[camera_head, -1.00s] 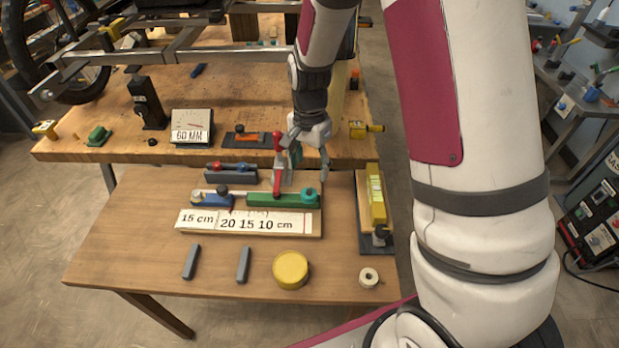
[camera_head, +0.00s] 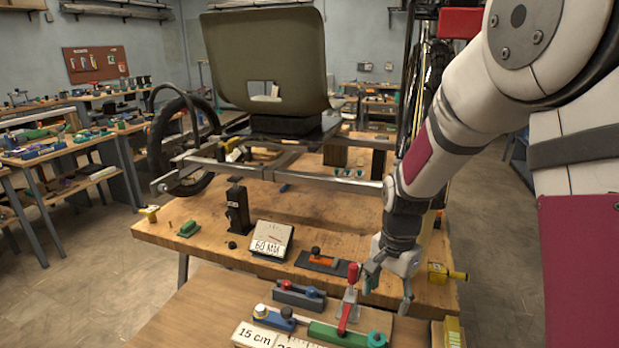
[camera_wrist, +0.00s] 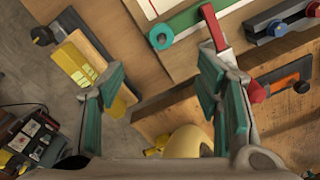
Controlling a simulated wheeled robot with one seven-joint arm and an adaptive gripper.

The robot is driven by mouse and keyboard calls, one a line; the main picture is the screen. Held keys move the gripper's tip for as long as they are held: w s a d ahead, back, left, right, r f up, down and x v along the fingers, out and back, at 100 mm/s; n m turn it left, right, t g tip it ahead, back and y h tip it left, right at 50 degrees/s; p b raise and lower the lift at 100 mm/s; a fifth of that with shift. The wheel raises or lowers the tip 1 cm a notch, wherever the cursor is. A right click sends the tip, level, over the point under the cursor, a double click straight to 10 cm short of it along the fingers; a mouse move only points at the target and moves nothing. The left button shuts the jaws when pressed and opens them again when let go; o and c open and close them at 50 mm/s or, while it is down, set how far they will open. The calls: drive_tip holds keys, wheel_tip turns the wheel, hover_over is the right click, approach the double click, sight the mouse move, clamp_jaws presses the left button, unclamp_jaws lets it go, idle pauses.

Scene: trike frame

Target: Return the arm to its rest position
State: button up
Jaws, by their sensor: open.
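My arm reaches down from the upper right.
A green block (camera_head: 335,335) and a blue block (camera_head: 273,318) lie by the clamp. Behind is the wooden bench (camera_head: 330,215) with a 60 MM display (camera_head: 271,240), a black stand (camera_head: 238,208) and the trike frame (camera_head: 290,160). Open floor (camera_head: 95,285) lies to the left.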

drive_tip(key=s+r+n+t, duration=0.2)
drive_tip(key=s+r+n, duration=0.3)
drive_tip(key=s+r, duration=0.6)
drive_tip(key=s+r+n+t, duration=0.2)
drive_tip(key=s+r+n, duration=0.3)
drive_tip(key=s, duration=0.8)
wheel_tip(320, 180, up, 3)
drive_tip(key=shift+f+n, duration=0.15)
drive_tip(key=shift+n, duration=0.15)
